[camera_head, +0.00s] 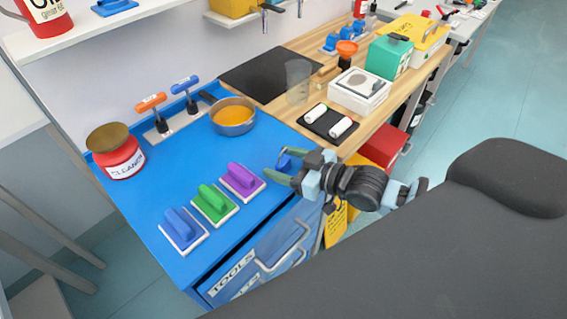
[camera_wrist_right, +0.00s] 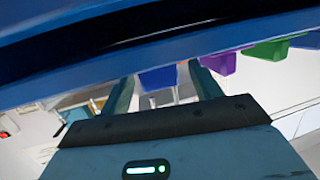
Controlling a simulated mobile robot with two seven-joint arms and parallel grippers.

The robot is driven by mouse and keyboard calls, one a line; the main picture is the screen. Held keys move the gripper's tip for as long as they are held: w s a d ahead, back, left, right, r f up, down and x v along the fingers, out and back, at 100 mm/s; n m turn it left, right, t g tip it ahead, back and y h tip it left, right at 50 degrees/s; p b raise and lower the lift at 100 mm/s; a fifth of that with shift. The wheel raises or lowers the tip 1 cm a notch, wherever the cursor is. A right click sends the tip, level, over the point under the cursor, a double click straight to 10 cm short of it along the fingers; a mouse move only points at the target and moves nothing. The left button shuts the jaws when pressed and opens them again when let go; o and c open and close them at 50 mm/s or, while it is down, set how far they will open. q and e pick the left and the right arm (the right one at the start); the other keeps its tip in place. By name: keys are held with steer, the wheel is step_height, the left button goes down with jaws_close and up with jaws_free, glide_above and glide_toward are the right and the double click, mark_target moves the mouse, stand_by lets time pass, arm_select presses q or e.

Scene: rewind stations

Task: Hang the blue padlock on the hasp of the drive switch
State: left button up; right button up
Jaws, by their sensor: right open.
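A small blue object (camera_head: 289,162), which looks like the blue padlock, is at the right edge of the blue bench top, partly hidden by my right gripper. My right gripper (camera_head: 283,168) is open, with its two greenish fingers on either side of it. In the right wrist view the blue body (camera_wrist_right: 158,78) shows between the spread fingers (camera_wrist_right: 165,90), with grey bars by it, perhaps the shackle. I cannot tell whether the fingers touch it. I cannot make out the drive switch or its hasp. My left gripper is not in view.
Blue (camera_head: 183,229), green (camera_head: 214,203) and purple (camera_head: 242,181) handled blocks stand along the bench's front. A red cleaner tin (camera_head: 118,157), a bowl (camera_head: 233,116) and two T-handled tools stand behind. A black tray (camera_head: 328,122) lies beyond. The bench middle (camera_head: 180,170) is clear.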

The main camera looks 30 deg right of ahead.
steer(key=shift+w+a, duration=0.15)
steer(key=shift+w, duration=0.05)
steer(key=shift+c, duration=0.4)
steer(key=c, duration=1)
steer(key=shift+r, duration=0.1)
steer(key=shift+r, duration=1.55)
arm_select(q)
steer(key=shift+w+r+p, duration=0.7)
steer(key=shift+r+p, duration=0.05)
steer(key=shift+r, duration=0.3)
arm_select(e)
steer(key=s+d, duration=0.3)
steer(key=s+d+r, duration=0.1)
steer(key=s+d, duration=0.7)
steer(key=shift+s+d+r, duration=0.1)
steer(key=shift+d+r, duration=0.15)
steer(key=shift+r, duration=0.1)
